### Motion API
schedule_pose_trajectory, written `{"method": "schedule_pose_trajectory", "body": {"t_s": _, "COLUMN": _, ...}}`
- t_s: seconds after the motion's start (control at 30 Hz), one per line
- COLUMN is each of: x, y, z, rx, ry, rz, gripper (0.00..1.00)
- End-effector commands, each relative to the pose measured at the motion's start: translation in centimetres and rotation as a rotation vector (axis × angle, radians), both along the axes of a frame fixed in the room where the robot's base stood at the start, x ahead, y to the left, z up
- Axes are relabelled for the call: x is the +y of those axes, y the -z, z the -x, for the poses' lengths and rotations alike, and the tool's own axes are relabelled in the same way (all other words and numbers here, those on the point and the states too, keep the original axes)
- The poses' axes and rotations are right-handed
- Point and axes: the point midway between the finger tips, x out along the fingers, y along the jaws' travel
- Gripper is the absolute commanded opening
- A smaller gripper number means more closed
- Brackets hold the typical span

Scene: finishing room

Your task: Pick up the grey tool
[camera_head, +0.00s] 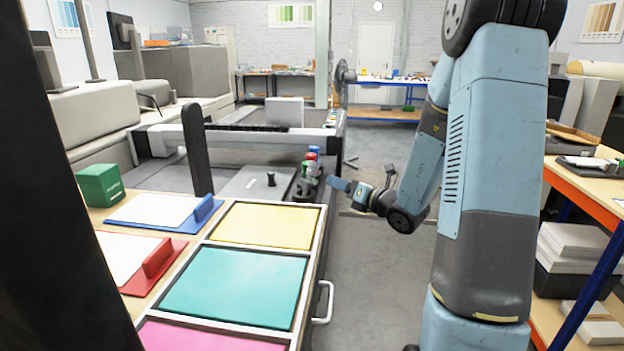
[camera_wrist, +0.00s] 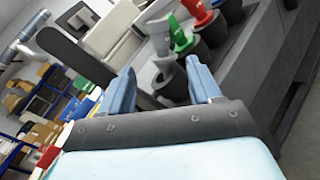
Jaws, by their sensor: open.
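The grey tool (camera_wrist: 162,46) stands upright in a dark cup of a holder in the wrist view. It is the nearest of a row with a green tool (camera_wrist: 183,40), a red tool (camera_wrist: 196,10) and a blue one behind. My gripper (camera_wrist: 160,66) is open, with its two light blue fingers apart and the grey tool seen between them, a little beyond the tips. In the head view my gripper (camera_head: 339,184) is just right of the tool holder (camera_head: 306,188); the tools there are small and overlap.
A worktable with a teal panel (camera_head: 236,286) and a yellow panel (camera_head: 264,225) lies in front. A green box (camera_head: 100,185) sits at its left. A dark upright post (camera_head: 197,150) rises left of the holder. The floor right of the table is clear.

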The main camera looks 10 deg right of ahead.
Motion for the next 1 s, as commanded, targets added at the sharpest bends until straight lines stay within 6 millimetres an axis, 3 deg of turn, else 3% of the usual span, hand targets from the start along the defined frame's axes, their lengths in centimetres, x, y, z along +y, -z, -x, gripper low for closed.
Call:
{"method": "schedule_pose_trajectory", "body": {"t_s": 0.2, "x": 1.8, "y": 0.0, "z": -2.9, "rx": -0.001, "ry": -0.002, "rz": 0.001, "gripper": 0.63}}
{"method": "schedule_pose_trajectory", "body": {"t_s": 0.53, "x": 2.6, "y": 0.0, "z": -4.4, "rx": 0.000, "ry": -0.001, "rz": 0.001, "gripper": 0.63}}
{"method": "schedule_pose_trajectory", "body": {"t_s": 0.83, "x": 4.4, "y": 0.0, "z": -7.8, "rx": -0.001, "ry": -0.003, "rz": 0.000, "gripper": 0.63}}
{"method": "schedule_pose_trajectory", "body": {"t_s": 1.0, "x": 4.7, "y": 0.0, "z": -8.5, "rx": -0.001, "ry": 0.000, "rz": 0.001, "gripper": 0.63}}
